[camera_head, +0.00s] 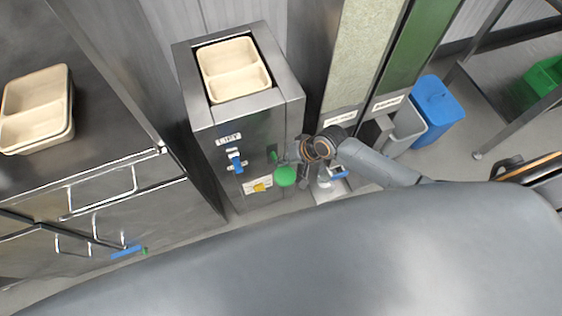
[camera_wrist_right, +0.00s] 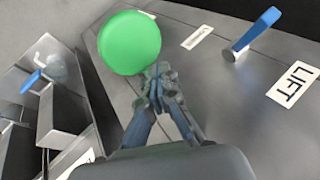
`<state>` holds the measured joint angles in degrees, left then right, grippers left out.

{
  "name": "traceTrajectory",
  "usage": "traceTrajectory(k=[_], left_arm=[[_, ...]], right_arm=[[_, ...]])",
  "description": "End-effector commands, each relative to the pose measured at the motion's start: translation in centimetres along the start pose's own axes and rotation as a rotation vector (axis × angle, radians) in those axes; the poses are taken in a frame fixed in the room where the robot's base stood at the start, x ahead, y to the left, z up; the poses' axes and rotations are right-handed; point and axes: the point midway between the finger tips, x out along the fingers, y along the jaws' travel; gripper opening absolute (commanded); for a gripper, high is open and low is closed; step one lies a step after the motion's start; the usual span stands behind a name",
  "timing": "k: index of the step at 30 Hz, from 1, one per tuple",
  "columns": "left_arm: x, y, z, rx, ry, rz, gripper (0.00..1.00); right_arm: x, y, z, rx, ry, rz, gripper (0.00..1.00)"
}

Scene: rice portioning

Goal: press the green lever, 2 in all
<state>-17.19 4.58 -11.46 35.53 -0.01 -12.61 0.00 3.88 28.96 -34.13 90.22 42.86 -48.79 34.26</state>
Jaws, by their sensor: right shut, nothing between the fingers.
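The green lever (camera_head: 285,176) has a round green knob and sits on the front of the metal lift cabinet (camera_head: 250,135). In the right wrist view its knob (camera_wrist_right: 129,43) is large, at the upper left. My right gripper (camera_head: 284,160) is shut and empty, close beside the knob in the head view. In the right wrist view the shut fingertips (camera_wrist_right: 158,72) lie just below and right of the knob; I cannot tell whether they touch it. My left gripper is not in view.
A blue lever (camera_head: 235,160) and a "LIFT" label (camera_wrist_right: 293,84) are on the same cabinet front. A two-compartment tray (camera_head: 231,98) sits in the cabinet top. More trays (camera_head: 68,112) are stacked on the left counter. A blue bin (camera_head: 437,101) stands at right.

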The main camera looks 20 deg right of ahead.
Motion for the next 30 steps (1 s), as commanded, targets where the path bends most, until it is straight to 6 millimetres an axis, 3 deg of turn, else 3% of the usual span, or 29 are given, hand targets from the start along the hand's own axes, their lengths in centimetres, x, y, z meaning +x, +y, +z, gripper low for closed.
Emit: traceTrajectory(k=[5,19,30], left_arm=[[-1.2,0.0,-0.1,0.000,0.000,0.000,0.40],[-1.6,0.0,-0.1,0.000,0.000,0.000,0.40],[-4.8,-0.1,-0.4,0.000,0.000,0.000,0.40]], right_arm=[[-0.9,-0.7,-0.7,0.000,0.002,-0.001,0.00],[-1.3,-1.0,-1.1,-0.001,0.006,-0.002,0.00],[-3.9,-2.9,-2.9,0.000,0.007,-0.003,0.00]])
